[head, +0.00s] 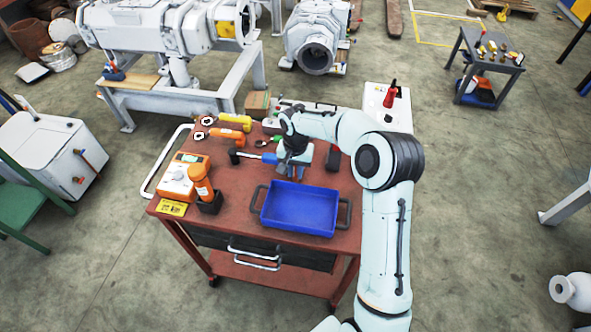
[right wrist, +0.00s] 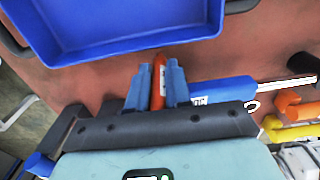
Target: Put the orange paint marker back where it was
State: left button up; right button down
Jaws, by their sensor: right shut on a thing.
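My right gripper (head: 290,170) is over the middle of the red cart top, just behind the blue tray. In the right wrist view its two blue fingers (right wrist: 158,88) are shut on the orange paint marker (right wrist: 158,82), whose red-orange body shows between them. The marker's far end points toward the tray. In the head view the marker is hidden by my gripper and arm. I cannot tell whether it touches the cart top. My left gripper is not in view.
The blue tray (head: 300,207) sits at the cart's front. A blue-handled hammer (head: 256,157) lies beside my gripper. An orange meter (head: 184,176) and an orange bottle (head: 201,183) in a black holder stand on the left. Yellow and orange tools (head: 233,121) lie at the back.

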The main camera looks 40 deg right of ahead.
jog(key=c, duration=1.5)
grip_release()
jog(key=shift+f, duration=0.2)
jog(key=o, duration=0.4)
jog(key=shift+o, duration=0.2)
